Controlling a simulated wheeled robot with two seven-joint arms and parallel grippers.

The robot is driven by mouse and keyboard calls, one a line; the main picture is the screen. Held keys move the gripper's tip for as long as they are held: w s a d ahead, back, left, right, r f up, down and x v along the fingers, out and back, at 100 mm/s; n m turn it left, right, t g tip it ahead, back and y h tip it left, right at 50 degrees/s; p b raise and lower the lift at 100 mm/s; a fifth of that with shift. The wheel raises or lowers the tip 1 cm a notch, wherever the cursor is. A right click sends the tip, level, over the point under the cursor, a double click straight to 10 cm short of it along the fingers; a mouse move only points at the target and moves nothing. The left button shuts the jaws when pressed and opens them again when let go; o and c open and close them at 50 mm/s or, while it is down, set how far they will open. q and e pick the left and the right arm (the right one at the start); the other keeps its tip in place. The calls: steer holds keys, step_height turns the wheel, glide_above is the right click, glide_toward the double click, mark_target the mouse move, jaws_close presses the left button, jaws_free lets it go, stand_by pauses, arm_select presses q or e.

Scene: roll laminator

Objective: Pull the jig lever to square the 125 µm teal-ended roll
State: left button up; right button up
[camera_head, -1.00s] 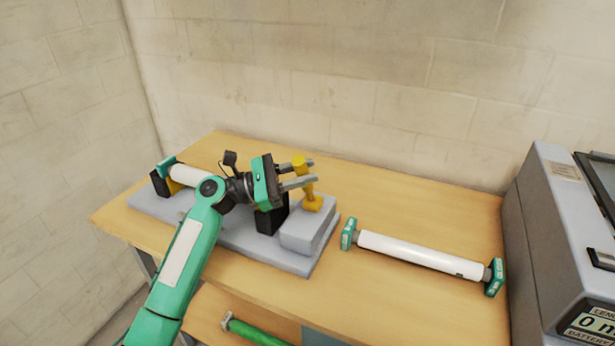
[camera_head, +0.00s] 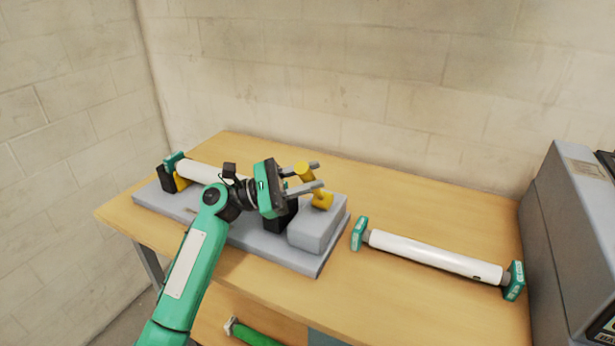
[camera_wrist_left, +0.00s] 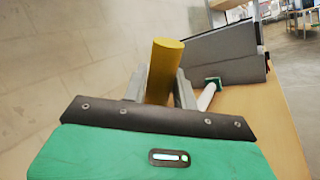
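The jig (camera_head: 280,253) is a grey base on the table, with a grey block (camera_head: 318,232) at its right end. The yellow jig lever (camera_head: 322,201) rises from this block and leans left. My left gripper (camera_head: 312,178) is shut on the lever's upper part, which also shows between the fingers in the left wrist view (camera_wrist_left: 164,70). A white roll (camera_head: 200,172) with a teal end lies in the jig; my arm hides its right part. Another white roll (camera_head: 430,255) with teal ends lies on the table to the right. No thickness label is readable. My right gripper is not in view.
A grey machine (camera_head: 570,235) stands at the right edge of the wooden table (camera_head: 420,205). A green roll (camera_head: 255,336) lies below the tabletop. A block wall (camera_head: 350,80) stands behind. The table behind the jig is clear.

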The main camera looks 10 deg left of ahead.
arm_select(q)
steer(key=shift+o, duration=1.4)
steer(key=shift+a+f, duration=0.1)
steer(key=shift+a, duration=0.05)
steer(key=b+v, duration=0.3)
steer(key=v, duration=1)
steer(key=shift+a, duration=0.25)
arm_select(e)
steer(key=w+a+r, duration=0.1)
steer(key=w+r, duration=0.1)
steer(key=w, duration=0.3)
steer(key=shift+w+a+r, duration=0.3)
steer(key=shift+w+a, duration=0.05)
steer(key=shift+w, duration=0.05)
